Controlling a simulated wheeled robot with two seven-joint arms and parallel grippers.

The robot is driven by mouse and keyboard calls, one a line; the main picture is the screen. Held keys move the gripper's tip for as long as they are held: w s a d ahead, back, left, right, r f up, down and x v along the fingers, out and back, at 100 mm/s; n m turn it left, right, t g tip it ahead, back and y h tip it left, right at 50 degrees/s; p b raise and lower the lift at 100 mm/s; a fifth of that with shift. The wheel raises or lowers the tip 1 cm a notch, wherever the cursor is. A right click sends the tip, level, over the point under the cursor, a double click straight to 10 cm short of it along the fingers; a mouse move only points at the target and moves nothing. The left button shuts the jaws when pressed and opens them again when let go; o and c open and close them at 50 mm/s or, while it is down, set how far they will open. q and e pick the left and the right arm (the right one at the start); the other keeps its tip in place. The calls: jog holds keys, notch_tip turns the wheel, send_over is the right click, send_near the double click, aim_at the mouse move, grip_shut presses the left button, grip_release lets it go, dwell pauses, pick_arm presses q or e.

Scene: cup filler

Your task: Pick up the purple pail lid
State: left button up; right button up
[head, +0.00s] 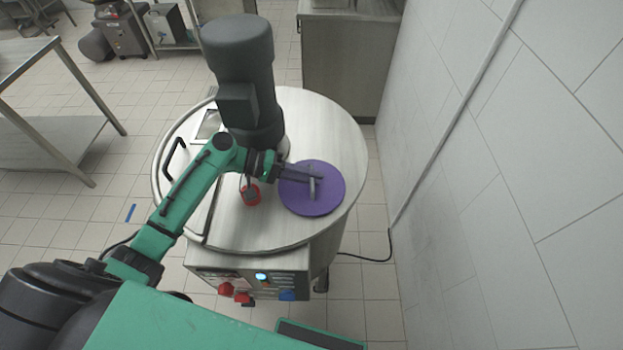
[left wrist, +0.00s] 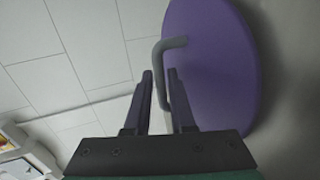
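The purple pail lid (head: 298,203) is a flat round disc lying on the right part of the round steel machine top. A grey bar handle (head: 312,192) stands up from its middle. My left gripper (head: 320,176) reaches in from the left over the lid, with its fingers at the handle. In the left wrist view, the lid (left wrist: 215,75) fills the right side and its handle (left wrist: 160,62) passes between the two fingers of my left gripper (left wrist: 160,72). The fingers are apart, with a gap beside the handle. My right gripper is not in view.
The steel machine top (head: 325,120) carries a tall dark grey cylinder unit (head: 240,60), a small red part (head: 250,197) and a black handle (head: 175,158). A control panel (head: 262,280) is on its front. A white tiled wall (head: 500,180) stands at the right.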

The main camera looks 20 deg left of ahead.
pick_arm(q)
jog(key=shift+s+d+f, duration=0.1)
jog(key=shift+d, duration=0.2)
jog(key=shift+a, duration=0.1)
grip_shut()
